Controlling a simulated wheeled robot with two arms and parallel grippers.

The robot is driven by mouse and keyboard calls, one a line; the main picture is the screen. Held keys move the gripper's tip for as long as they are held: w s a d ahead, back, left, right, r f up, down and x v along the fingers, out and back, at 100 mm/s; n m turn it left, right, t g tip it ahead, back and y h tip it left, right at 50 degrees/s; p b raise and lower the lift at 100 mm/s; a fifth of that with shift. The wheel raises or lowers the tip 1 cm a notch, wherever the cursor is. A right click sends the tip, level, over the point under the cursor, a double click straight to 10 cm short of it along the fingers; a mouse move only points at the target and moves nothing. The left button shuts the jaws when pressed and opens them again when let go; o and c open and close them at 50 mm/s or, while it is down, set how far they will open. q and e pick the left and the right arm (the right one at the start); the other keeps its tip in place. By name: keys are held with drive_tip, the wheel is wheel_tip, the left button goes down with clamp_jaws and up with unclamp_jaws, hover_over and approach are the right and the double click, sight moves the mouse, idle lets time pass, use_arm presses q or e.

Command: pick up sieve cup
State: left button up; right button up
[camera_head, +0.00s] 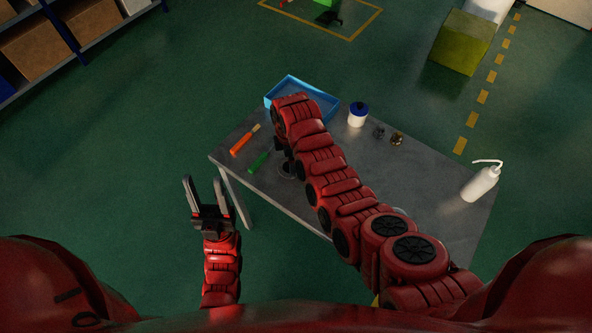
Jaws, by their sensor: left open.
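A small round grey metal item (287,171), possibly the sieve cup, sits on the bench (330,200) near its left front edge; it is partly hidden and too small to be sure. My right arm reaches in from the right across the bench, with its end above the back left part. My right gripper (284,154) points down there, close to this round item. The arm hides most of it, so its jaws and any contact are not clear. My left gripper (204,184) is open and empty, off the bench's left front side over the green floor.
A blue tray (284,84) stands at the back. An orange-handled tool (241,145) and a green-handled tool (258,161) lie at left. A white jar with blue lid (358,117), small metal parts (397,138) and a white squeeze bottle (480,184) stand right of my arm.

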drive_tip(key=shift+w+f, duration=0.1)
drive_tip(key=shift+f, duration=0.05)
drive_tip(key=shift+f+p, duration=0.35)
drive_tip(key=shift+p, duration=0.15)
drive_tip(key=shift+f, duration=2)
drive_tip(key=shift+a, duration=0.1)
drive_tip(key=c, duration=1.3)
drive_tip(key=shift+r, duration=0.15)
drive_tip(key=shift+c, duration=0.2)
